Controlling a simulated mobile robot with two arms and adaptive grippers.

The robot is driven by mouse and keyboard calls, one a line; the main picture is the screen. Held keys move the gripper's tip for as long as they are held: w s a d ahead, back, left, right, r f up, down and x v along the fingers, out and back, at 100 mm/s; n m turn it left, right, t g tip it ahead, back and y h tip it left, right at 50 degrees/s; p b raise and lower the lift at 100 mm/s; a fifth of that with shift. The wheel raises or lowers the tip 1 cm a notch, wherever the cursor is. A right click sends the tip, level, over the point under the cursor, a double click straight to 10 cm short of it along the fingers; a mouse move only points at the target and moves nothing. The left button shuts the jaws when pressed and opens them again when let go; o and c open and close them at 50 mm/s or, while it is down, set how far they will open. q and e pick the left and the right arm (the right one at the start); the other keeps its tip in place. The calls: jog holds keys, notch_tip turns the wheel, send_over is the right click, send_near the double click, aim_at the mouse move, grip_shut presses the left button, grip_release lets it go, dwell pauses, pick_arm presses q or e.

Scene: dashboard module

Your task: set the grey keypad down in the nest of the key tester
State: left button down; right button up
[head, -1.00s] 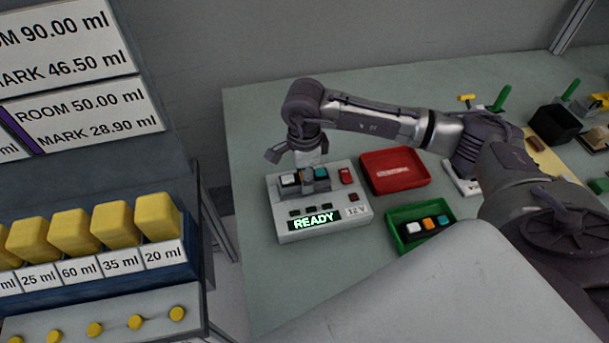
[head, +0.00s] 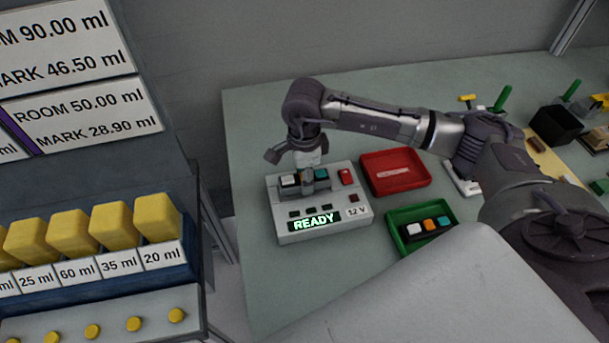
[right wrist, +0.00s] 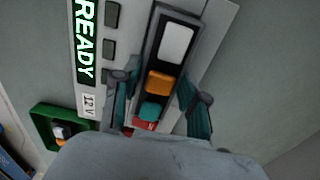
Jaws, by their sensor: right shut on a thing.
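The key tester (head: 283,221) is a light grey box on the table with a lit READY display and a 12 V mark. It also shows in the right wrist view (right wrist: 112,13). My right gripper (head: 308,180) points down over its top and is shut on the grey keypad (head: 290,181). In the right wrist view the keypad (right wrist: 163,65) has white, orange and teal buttons and lies between the fingers, lined up with the tester's dark nest (right wrist: 150,30). I cannot tell whether it rests fully on the nest floor. My left gripper is not in view.
A red tray (head: 378,187) with a label stands right of the tester. A green tray (head: 400,238) holds a dark keypad (head: 428,228) with coloured buttons. A rack of yellow blocks (head: 85,228) stands at the left. The table left of the tester is clear.

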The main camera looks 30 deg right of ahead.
jog(key=shift+f, duration=0.1)
jog(key=shift+f+b, duration=0.35)
jog(key=shift+b, duration=0.15)
jog(key=shift+f+b, duration=0.6)
jog(key=shift+f, duration=0.05)
jog(key=o, duration=1.3)
notch_tip(320, 180, up, 12)
jog(key=shift+r, duration=0.1)
